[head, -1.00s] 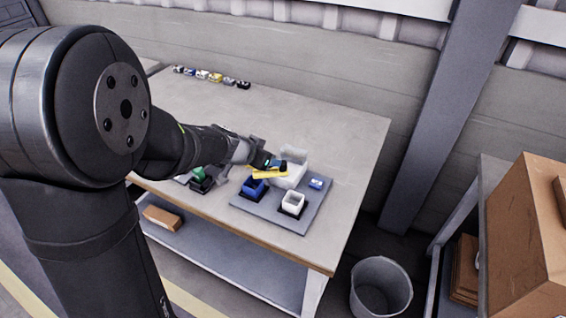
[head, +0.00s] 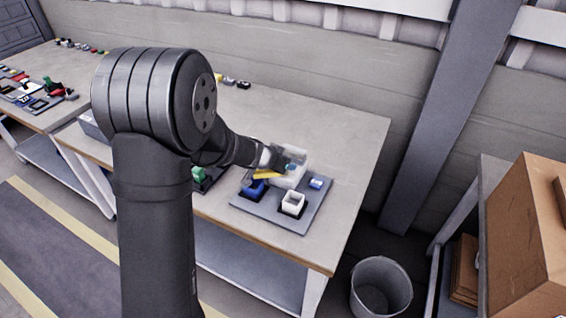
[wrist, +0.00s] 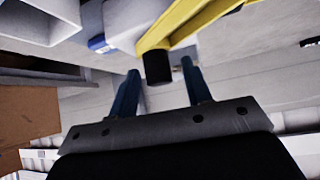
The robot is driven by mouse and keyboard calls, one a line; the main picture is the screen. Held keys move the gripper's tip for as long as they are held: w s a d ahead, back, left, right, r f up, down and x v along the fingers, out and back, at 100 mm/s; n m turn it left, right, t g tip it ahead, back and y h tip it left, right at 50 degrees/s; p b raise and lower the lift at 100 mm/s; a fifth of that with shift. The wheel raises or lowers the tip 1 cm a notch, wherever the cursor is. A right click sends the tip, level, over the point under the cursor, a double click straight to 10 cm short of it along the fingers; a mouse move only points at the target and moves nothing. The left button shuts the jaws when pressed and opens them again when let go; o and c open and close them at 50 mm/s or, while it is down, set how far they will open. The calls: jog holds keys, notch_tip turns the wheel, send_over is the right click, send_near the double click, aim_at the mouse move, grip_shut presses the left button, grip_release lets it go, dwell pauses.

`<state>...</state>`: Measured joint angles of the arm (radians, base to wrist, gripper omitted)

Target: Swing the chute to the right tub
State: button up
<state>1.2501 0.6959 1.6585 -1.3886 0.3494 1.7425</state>
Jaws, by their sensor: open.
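The yellow chute (head: 267,174) reaches out from the white housing (head: 299,178), its free end over the blue left tub (head: 253,189). The white right tub (head: 293,201) stands to the right on the grey base plate (head: 265,212). In the wrist view the chute (wrist: 190,22) carries a black knob (wrist: 158,67). My gripper (wrist: 161,75) is open, and the knob appears between its two fingers with a gap on each side. My gripper also shows small beside the housing in the head view (head: 283,164), where its fingers are hard to make out.
A small blue-and-white block (head: 316,183) sits on the plate right of the housing. A green part (head: 198,174) stands left of the plate. Small items line the table's back edge. A grey bucket (head: 381,288) is on the floor. The table's right side is clear.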

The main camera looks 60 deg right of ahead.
grip_shut()
jog(key=shift+n+t, duration=1.2)
jog(key=shift+n, duration=0.4)
grip_release()
jog(key=shift+r, duration=0.1)
